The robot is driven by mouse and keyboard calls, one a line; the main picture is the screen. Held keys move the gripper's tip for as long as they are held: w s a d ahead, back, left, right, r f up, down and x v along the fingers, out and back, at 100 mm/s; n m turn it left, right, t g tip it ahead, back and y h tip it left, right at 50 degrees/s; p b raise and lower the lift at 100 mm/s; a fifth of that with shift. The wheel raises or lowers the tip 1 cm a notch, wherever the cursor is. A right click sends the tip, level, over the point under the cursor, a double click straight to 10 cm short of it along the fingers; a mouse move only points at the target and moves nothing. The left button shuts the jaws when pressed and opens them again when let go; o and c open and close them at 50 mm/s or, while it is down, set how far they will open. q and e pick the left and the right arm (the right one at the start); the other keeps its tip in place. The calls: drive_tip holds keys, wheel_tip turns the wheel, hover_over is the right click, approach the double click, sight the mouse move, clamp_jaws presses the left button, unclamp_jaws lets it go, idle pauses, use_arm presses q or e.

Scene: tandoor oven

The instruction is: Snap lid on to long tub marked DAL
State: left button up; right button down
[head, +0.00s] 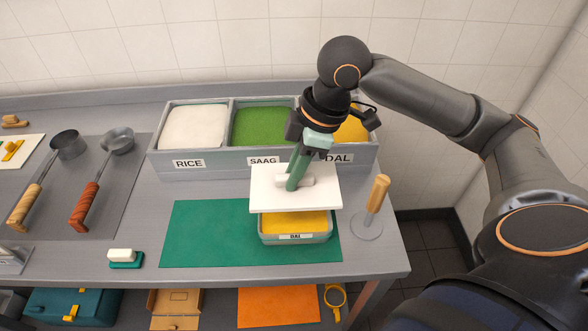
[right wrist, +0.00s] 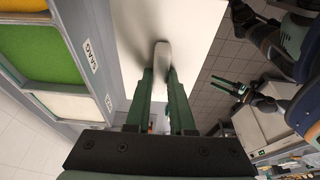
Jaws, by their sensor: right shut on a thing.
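The long tub (head: 296,238) marked DAL stands on the green mat, with yellow dal (head: 295,222) inside; its rear part is hidden by the lid. My right gripper (head: 297,178) is shut on the handle of the white lid (head: 325,195). The lid hangs above the tub, apart from it and set toward the back, so the tub's front shows uncovered. In the right wrist view the lid's handle (right wrist: 162,56) sits between the fingertips (right wrist: 161,72).
A rack (head: 215,172) with RICE, SAAG and DAL bins stands behind the lid. A wooden-handled tool (head: 377,194) stands upright to the tub's right. Two ladles (head: 92,190) and a small green-and-white block (head: 123,257) lie left. The green mat's left part (head: 205,230) is clear.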

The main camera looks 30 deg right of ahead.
drive_tip(key=shift+f, duration=0.1)
drive_tip(key=shift+f+b, duration=0.55)
drive_tip(key=shift+f, duration=2.85)
drive_tip(key=shift+p, duration=0.55)
drive_tip(key=shift+f+b, duration=0.35)
drive_tip(key=shift+f, duration=0.8)
